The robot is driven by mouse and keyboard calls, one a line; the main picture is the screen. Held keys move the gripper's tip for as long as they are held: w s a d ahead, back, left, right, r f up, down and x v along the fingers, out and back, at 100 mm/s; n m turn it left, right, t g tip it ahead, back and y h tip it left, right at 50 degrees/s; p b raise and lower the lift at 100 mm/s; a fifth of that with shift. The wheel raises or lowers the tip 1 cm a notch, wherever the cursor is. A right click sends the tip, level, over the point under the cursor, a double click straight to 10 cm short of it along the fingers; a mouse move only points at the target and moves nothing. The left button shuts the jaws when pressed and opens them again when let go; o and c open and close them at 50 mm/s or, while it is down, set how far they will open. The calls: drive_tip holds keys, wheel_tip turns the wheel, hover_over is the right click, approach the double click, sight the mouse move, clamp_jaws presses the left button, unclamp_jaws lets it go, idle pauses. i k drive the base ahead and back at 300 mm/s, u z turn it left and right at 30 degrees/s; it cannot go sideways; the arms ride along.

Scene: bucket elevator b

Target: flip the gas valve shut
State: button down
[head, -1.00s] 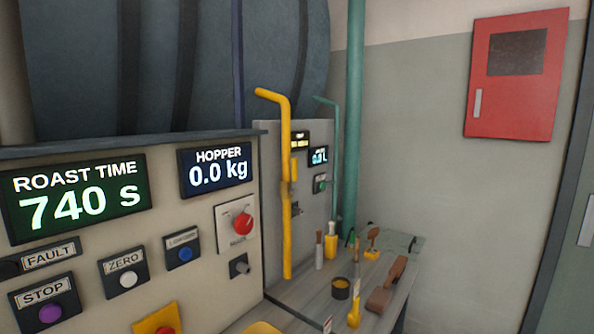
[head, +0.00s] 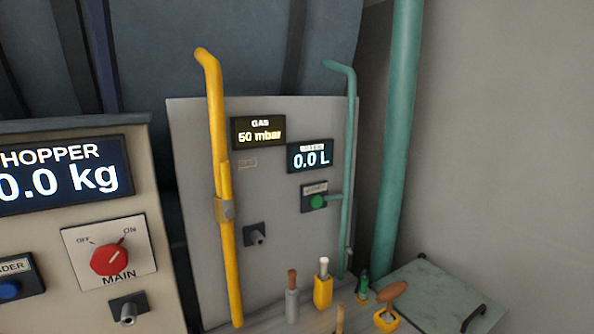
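The yellow gas pipe (head: 219,150) runs down the left side of a grey panel (head: 280,210) in the head view. A gas valve (head: 225,208) with a grey body sits partway down it. Its yellow lever (head: 225,180) appears to stand upright, in line with the pipe. The gas display (head: 258,132) beside it reads 50 mbar. My gripper is not in view.
A control panel with a red MAIN knob (head: 109,260) and a hopper display (head: 64,178) stands at left. A bench below holds several handled tools, including a yellow-based one (head: 323,287). A thick green pipe (head: 401,140) rises at right.

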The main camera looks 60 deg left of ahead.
sight(228, 199)
drive_tip(key=i, duration=0.8)
drive_tip(key=u, duration=3.35)
